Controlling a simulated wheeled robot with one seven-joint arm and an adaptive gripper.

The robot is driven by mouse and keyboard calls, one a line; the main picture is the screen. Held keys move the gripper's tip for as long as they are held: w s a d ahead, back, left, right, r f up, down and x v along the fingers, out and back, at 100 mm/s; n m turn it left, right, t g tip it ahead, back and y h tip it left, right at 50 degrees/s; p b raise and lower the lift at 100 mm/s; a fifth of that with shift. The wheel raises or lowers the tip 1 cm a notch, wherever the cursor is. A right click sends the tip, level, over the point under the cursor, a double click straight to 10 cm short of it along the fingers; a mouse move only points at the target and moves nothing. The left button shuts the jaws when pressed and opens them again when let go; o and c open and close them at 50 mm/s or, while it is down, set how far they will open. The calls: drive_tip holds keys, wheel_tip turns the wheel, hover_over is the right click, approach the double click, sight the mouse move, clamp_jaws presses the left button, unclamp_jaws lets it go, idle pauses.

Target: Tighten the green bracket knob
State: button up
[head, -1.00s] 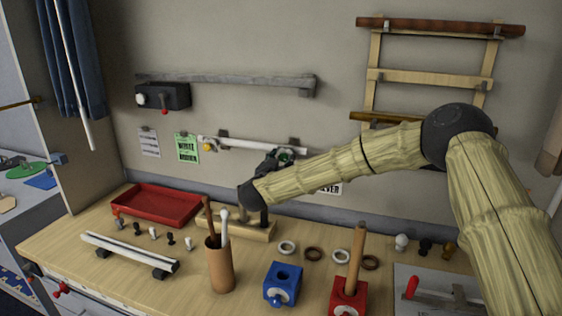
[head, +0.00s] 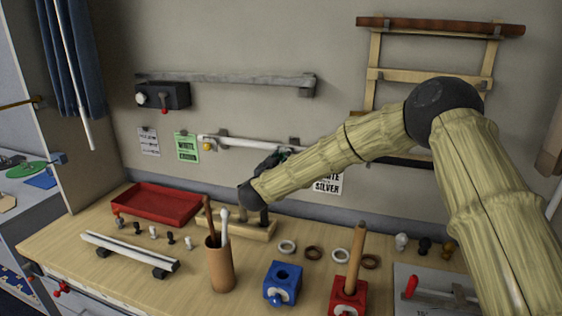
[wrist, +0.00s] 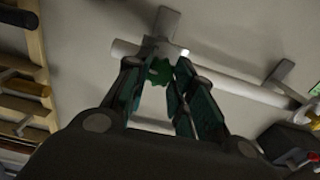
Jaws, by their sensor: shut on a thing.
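The green bracket knob (wrist: 160,71) sits at the bracket on one end of a white wall rail. In the wrist view it lies between the two teal fingers of my gripper (wrist: 160,80), which is shut on it. In the head view my gripper (head: 274,160) is up against the right part of the white rail (head: 240,143), and my arm and fingers hide most of the knob. The rail and its bracket (wrist: 163,28) also show in the wrist view. The knob's exact turn cannot be told.
A yellow knob (head: 207,146) is at the rail's left bracket. Below, the table holds a red tray (head: 160,204), a brown cup with rods (head: 221,268), a blue block (head: 283,285) and a red block (head: 348,297). A wooden rack (head: 430,76) hangs at upper right.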

drive_tip(key=o, duration=1.1)
drive_tip(key=shift+c, duration=0.2)
drive_tip(key=v, duration=1.2)
drive_tip(key=shift+r, duration=0.15)
